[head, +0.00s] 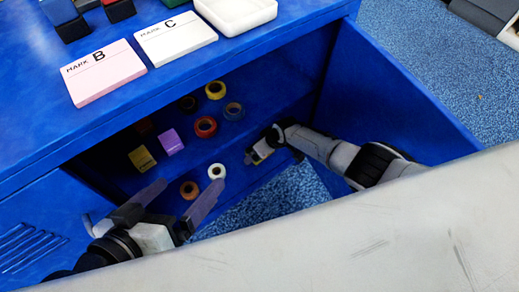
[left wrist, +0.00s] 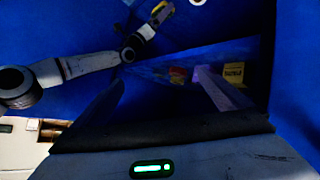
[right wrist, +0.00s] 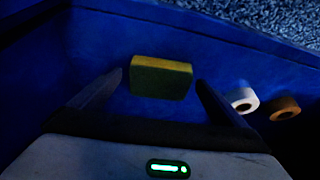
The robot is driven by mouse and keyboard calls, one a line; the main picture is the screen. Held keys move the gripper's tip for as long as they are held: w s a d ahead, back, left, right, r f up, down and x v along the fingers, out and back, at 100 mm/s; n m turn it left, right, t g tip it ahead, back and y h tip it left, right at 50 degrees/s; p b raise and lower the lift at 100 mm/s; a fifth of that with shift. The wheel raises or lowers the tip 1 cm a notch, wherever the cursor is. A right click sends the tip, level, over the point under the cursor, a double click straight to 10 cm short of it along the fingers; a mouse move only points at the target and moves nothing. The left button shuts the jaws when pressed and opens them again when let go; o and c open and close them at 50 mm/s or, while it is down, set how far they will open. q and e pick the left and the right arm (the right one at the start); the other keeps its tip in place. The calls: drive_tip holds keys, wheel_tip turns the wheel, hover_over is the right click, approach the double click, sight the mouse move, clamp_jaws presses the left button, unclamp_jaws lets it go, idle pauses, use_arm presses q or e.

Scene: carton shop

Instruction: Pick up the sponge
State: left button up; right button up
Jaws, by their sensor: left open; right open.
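The sponge (right wrist: 161,77) is a yellow and green block in the right wrist view, lying on the blue cabinet floor. My right gripper (right wrist: 160,84) is open, with a fingertip to each side of the sponge. I cannot tell whether the fingers touch it. In the head view my right gripper (head: 258,152) reaches into the cabinet past the open door, and the sponge is mostly hidden there. My left gripper (head: 176,192) is open and empty in front of the cabinet opening; its fingers also show in the left wrist view (left wrist: 160,82).
Tape rolls stand in the cabinet, including a white roll (right wrist: 242,99) and a brown roll (right wrist: 284,108) beside the sponge. A yellow box (head: 142,158) and a purple block (head: 170,142) stand further left. The open door (head: 410,90) bounds the right side.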

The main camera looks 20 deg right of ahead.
drive_tip(key=shift+r, duration=0.1)
drive_tip(key=c, duration=0.8)
use_arm(q)
drive_tip(key=shift+s+f, duration=0.1)
drive_tip(key=shift+f, duration=0.1)
use_arm(e)
drive_tip(key=c, duration=0.3)
use_arm(q)
drive_tip(key=shift+a+r, duration=0.1)
use_arm(e)
drive_tip(key=shift+r, duration=0.1)
